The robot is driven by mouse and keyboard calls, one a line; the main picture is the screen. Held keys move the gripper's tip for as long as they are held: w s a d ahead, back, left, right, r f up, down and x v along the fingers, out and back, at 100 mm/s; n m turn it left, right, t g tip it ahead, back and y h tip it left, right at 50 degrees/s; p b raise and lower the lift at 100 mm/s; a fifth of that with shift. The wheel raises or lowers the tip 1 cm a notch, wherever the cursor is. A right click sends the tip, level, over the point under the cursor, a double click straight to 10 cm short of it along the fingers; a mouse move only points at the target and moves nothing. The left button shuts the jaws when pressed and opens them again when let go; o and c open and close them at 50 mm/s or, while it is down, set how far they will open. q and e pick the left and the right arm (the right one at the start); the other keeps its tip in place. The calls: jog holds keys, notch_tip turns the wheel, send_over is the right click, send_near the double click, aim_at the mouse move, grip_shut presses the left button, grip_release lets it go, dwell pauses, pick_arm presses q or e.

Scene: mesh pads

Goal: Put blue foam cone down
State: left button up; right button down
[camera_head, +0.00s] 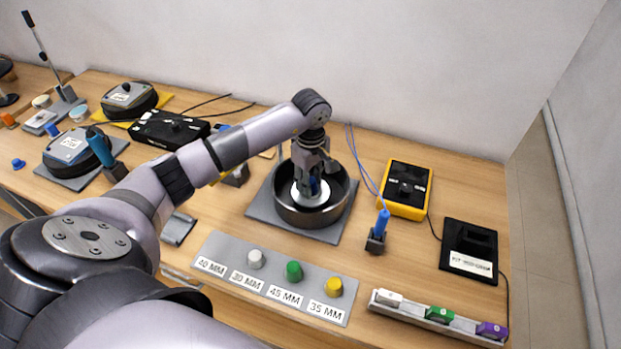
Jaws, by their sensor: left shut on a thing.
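My left gripper (313,190) points down into a round dark metal bowl (340,205) on a grey pad. My right gripper is not in view.
A grey strip (228,253) with size labels holds white (255,259), green (293,271) and yellow (333,287) cones; its left label has none. A blue-handled tool (381,222) stands right of the bowl, near a yellow meter (405,212). A rack (463,329) lies front right.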

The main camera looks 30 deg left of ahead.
aim_at(311, 180)
pick_arm(q)
jog(key=shift+f, duration=0.15)
jog(key=o, duration=0.9)
jog(key=shift+o, duration=0.2)
jog(key=shift+r, duration=0.3)
notch_tip(311, 180, up, 12)
jog(key=b, duration=0.3)
jog(key=shift+b, duration=0.35)
jog(key=shift+f, duration=0.15)
